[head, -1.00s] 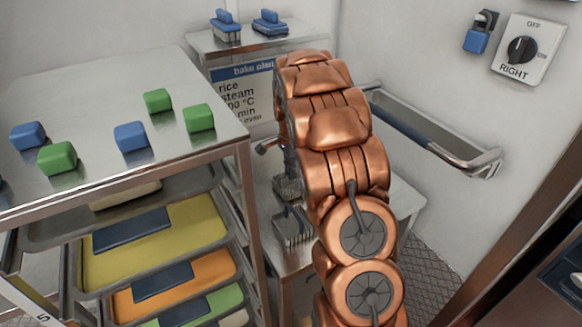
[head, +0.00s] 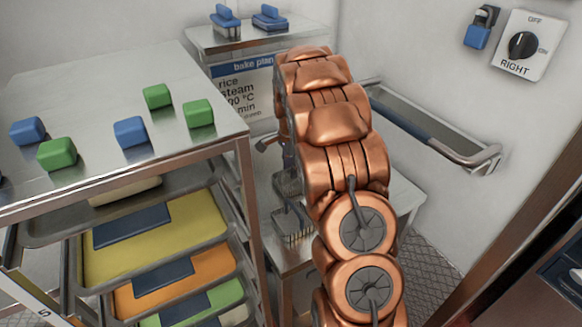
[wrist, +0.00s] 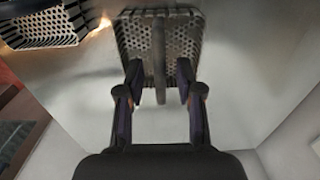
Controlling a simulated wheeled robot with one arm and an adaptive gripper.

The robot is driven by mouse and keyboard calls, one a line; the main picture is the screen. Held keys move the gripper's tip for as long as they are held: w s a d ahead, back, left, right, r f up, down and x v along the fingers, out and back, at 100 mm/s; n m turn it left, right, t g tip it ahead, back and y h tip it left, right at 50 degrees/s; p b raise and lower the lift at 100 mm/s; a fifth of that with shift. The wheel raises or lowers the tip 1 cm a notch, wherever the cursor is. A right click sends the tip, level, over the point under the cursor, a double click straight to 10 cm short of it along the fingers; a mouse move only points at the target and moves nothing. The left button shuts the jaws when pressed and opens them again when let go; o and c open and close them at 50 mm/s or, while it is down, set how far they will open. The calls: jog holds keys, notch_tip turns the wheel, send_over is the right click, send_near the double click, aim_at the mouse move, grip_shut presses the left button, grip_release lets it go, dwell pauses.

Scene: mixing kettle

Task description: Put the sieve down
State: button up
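A perforated metal sieve (wrist: 185,35) is at the top middle of the wrist view, on or just above a bright metal surface. Its upright handle stands between the two fingers of my gripper (wrist: 160,78). The fingers are spread, with a visible gap on each side of the handle. A second perforated metal sieve (wrist: 38,25) is at the top left of the wrist view. In the head view, two sieves, one farther (head: 287,183) and one nearer (head: 293,228), are at the steel table left of my copper arm. My arm hides most of the gripper there.
A steel rack (head: 245,180) on the left has blue and green blocks on top and coloured trays below. A shelf (head: 275,46) behind holds two blue-handled brushes. A rail (head: 420,135) and a RIGHT dial (head: 522,45) are on the right wall.

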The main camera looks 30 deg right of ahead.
notch_tip(320, 180, up, 12)
jog(key=b, duration=0.4)
jog(key=shift+r, duration=0.15)
dwell(0.6)
